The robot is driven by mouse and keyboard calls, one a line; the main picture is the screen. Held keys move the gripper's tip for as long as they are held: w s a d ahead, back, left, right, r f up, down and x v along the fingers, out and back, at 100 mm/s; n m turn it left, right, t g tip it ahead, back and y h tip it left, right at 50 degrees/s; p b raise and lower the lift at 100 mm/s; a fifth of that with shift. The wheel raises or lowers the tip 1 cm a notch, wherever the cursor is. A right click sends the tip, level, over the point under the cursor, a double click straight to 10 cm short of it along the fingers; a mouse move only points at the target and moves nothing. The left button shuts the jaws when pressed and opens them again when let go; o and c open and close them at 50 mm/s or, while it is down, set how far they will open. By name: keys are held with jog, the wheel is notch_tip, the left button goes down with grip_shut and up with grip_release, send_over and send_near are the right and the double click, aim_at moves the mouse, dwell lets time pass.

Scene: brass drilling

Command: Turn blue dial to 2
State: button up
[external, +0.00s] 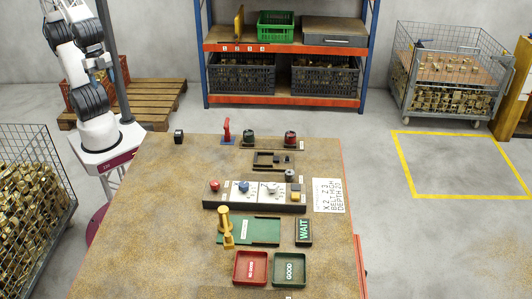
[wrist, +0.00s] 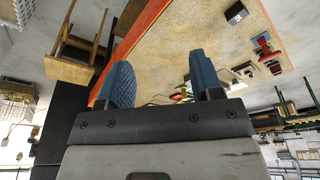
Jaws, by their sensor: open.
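The blue dial (external: 243,186) sits on a black-edged control panel (external: 228,203) in the middle of the table. Printed marks surround it, too small to read, so I cannot tell its setting. A white dial (external: 271,188) is just right of it. In the wrist view my gripper (wrist: 160,62) is open and empty, with its two blue fingers apart. In the external view my arm is folded at the upper left, well away from the panel. The blue dial cannot be made out in the wrist view.
The panel also carries a red button (external: 214,186) and a yellow-and-black switch (external: 296,192). Red (external: 250,267) and green (external: 289,269) trays lie nearer. The table's left side is clear.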

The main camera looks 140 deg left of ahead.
jog(key=w+a+r+n, duration=0.1)
jog(key=w+r+n, duration=0.1)
jog(key=w, duration=0.5)
jog(key=w+a+r+n, duration=0.1)
jog(key=w+n, duration=0.1)
jog(key=w, duration=0.6)
jog(key=n+g, duration=0.3)
jog(key=n, duration=0.7)
send_over(242, 185)
jog(key=f, duration=1.6)
jog(key=shift+s+d, duration=0.15)
jog(key=shift+s, duration=0.1)
jog(key=shift+w+f, duration=0.15)
jog(key=shift+w, duration=0.05)
jog(key=shift+f, duration=0.15)
jog(key=shift+f, duration=3.75)
jog(key=c, duration=0.9)
